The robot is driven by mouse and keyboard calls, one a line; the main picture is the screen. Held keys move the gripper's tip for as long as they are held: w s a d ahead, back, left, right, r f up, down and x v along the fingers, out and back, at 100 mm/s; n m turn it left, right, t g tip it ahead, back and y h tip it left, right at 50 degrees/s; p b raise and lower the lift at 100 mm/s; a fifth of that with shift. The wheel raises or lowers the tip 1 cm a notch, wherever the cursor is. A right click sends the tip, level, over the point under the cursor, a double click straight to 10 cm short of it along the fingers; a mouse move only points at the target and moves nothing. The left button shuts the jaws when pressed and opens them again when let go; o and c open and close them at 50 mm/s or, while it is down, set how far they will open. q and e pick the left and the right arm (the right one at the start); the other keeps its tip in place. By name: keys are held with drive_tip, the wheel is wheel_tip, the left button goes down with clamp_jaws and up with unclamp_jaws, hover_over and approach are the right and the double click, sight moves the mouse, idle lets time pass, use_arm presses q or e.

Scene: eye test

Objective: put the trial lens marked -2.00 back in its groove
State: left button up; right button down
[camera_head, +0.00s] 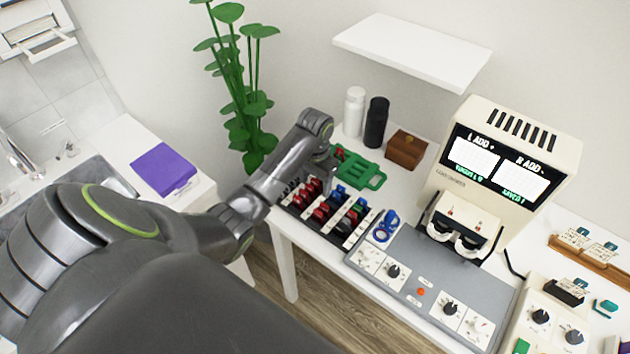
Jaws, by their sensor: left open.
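A lens case (347,243) with rows of red, blue and dark lens handles stands at the table's left front. Its grooves and labels are too small to read. A blue ring-shaped piece (385,226), which looks like a trial lens, is on the grey console, just right of the case. I cannot read -2.00 on any lens. My left gripper (334,162) is open, small and partly hidden by its own arm, at the back of the case beside the green tray (362,169). I cannot see anything held in it. My right gripper is not in view.
The grey console (410,275) with dials lies right of the case. Behind it stands a beige display unit (562,150). A brown box (406,150), a black bottle (376,122) and a white bottle (355,111) stand at the back, below a white shelf (412,48).

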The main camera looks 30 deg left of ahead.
use_arm(q)
wheel_tip(320, 180, up, 7)
drive_tip(key=shift+r+p, duration=0.1)
drive_tip(key=shift+p, duration=0.25)
wheel_tip(320, 180, up, 10)
drive_tip(key=p, duration=1)
